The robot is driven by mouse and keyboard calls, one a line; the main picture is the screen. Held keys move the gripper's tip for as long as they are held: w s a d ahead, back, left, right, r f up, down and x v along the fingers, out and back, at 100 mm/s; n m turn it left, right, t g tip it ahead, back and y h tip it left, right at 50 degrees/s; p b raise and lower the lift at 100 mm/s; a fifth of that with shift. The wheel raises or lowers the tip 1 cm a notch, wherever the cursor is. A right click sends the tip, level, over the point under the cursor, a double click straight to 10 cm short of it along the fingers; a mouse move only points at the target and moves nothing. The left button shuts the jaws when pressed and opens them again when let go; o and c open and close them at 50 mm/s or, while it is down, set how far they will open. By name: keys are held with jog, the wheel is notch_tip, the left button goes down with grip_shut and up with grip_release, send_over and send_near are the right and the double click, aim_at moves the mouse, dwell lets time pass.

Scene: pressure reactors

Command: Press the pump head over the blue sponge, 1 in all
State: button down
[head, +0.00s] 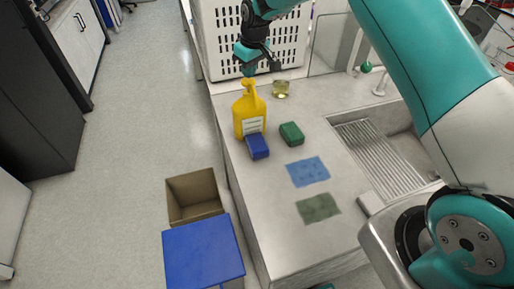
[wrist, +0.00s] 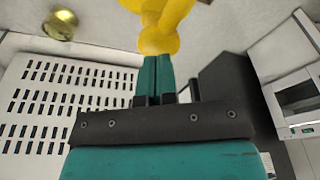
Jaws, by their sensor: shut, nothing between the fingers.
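A yellow pump bottle (head: 249,115) with a white label stands upright on the counter. Its yellow pump head (head: 248,83) is at the top. The blue sponge (head: 257,146) lies right in front of the bottle's base; I cannot tell whether they touch. My gripper (head: 248,71) points down with its fingers shut and empty, just above the pump head. In the wrist view the shut teal fingers (wrist: 155,75) reach the yellow pump head (wrist: 158,40); whether they touch it I cannot tell. The sponge is not visible in the wrist view.
A green sponge (head: 291,133) lies right of the bottle, and a small yellowish glass (head: 280,89) stands behind it. A blue cloth (head: 307,171) and a green cloth (head: 318,208) lie nearer. A white perforated crate (head: 222,38) is behind, a sink (head: 385,150) right, an open box (head: 195,197) lower left.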

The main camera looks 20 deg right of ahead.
jog(key=shift+f+b, duration=0.8)
jog(key=shift+f, duration=0.6)
jog(key=shift+r, duration=0.2)
jog(key=shift+r+p, duration=1.05)
jog(key=shift+r, duration=0.55)
notch_tip(320, 180, up, 6)
jog(key=p, duration=0.3)
jog(key=shift+p, duration=0.3)
